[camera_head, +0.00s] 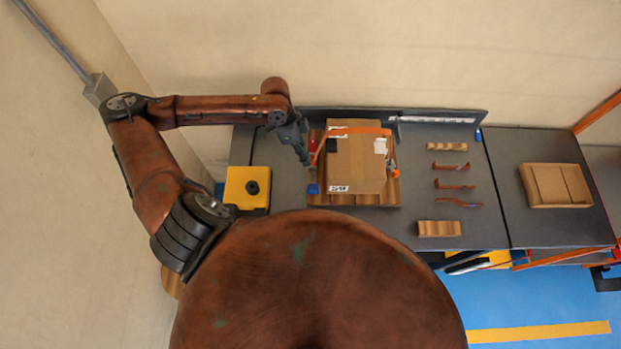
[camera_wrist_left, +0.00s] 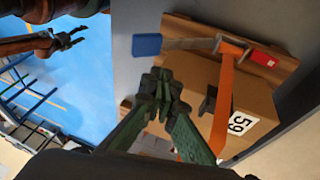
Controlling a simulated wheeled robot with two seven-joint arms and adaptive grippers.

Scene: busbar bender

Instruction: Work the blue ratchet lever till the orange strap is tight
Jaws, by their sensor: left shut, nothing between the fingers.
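A brown cardboard box (camera_head: 356,168) stands on a wooden pallet (camera_head: 391,194). An orange strap (camera_head: 362,130) runs over it; it also shows in the left wrist view (camera_wrist_left: 223,105). I cannot tell how tight it is. The blue ratchet lever grip (camera_head: 313,189) lies low at the box's left; in the left wrist view the blue grip (camera_wrist_left: 147,45) ends a metal arm, with a red part (camera_wrist_left: 263,58) at the other end. My left gripper (camera_head: 305,161) is shut and empty, apart from the grip. My right gripper (camera_wrist_left: 67,38) appears small in the left wrist view, its fingers unclear.
A yellow box with a black knob (camera_head: 247,187) stands left of the pallet. Several copper pieces (camera_head: 451,184) and wooden blocks (camera_head: 439,228) lie to the right on the dark bench (camera_head: 415,185). Another cardboard box (camera_head: 556,185) sits farther right. A wall backs the bench.

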